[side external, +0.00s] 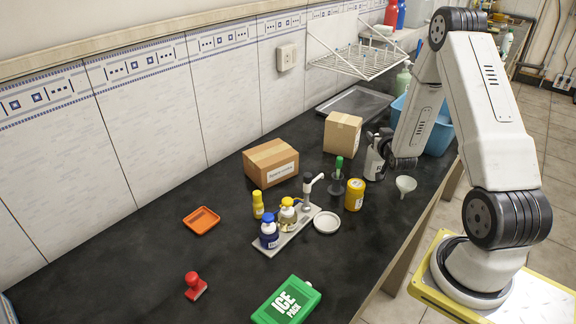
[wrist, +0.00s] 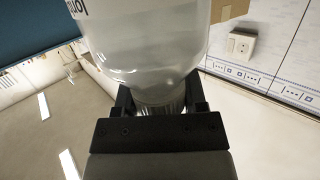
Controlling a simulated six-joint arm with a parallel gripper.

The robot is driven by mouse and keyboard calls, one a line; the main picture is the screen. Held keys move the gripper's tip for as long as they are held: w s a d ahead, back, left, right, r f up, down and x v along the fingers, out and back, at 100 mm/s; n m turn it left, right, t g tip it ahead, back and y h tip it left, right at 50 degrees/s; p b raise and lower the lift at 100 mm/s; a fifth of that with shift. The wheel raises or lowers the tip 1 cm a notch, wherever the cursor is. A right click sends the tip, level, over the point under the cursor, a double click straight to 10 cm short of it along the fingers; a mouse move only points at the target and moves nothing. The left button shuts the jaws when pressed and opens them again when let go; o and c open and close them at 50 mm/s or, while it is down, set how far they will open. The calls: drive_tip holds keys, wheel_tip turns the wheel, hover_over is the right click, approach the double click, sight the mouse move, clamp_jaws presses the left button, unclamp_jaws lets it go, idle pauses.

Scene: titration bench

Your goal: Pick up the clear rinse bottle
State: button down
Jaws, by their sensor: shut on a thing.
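The clear rinse bottle (wrist: 150,45) fills the upper middle of the wrist view, with part of a printed label at its upper left edge. My gripper (wrist: 160,104) is shut on its narrower end, one dark finger on each side. In the side view the bottle (side external: 374,165) shows a pale body and a dark-printed label, just left of my wrist. My gripper (side external: 383,142) is at its top there, partly hidden by the arm. I cannot tell whether the bottle touches the bench.
A yellow jar (side external: 355,194), a white funnel (side external: 405,184) and a green-handled tool in a dark holder (side external: 337,184) stand close by. A cardboard box (side external: 342,134) is behind, and a blue tub (side external: 438,138) is to the right.

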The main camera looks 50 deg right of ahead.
drive_tip(key=shift+r, duration=4.95)
